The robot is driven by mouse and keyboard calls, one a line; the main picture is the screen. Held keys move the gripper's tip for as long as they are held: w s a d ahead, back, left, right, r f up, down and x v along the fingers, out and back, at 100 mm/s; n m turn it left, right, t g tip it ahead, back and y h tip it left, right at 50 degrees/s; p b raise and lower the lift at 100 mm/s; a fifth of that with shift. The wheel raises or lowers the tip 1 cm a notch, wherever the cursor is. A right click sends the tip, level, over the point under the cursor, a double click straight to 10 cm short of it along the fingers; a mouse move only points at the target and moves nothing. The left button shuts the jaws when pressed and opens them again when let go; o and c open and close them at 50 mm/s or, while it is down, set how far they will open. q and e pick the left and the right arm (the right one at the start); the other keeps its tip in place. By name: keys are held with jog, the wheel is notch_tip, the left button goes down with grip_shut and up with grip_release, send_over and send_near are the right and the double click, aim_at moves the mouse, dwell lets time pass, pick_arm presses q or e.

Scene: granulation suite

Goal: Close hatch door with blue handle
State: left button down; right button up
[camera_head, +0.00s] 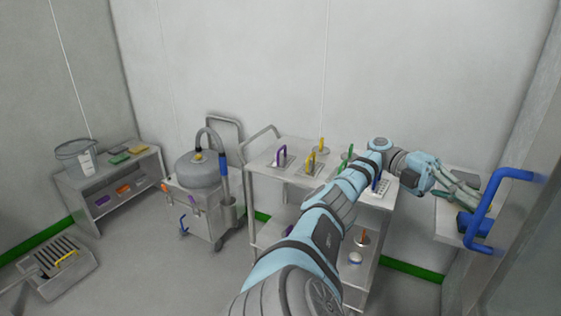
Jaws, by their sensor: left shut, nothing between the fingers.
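The hatch door (525,235) is a grey panel at the right edge, seen at a steep angle. Its blue handle (487,205) is a bent bar standing out from the panel towards the left. My left arm reaches from the bottom middle up to the right. My left gripper (468,200) is shut and empty, just left of the handle's upright bar. I cannot tell whether its fingertips touch the handle. My right gripper is not in view.
A light shelf (444,225) with a blue object (466,222) lies below the left gripper. A trolley (262,178) with coloured-handled tools stands beneath my arm. A vacuum unit (199,170) and a low bench (75,187) stand left.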

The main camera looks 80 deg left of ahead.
pick_arm(q)
jog(key=shift+s, duration=0.1)
notch_tip(320, 180, up, 10)
dwell(0.4)
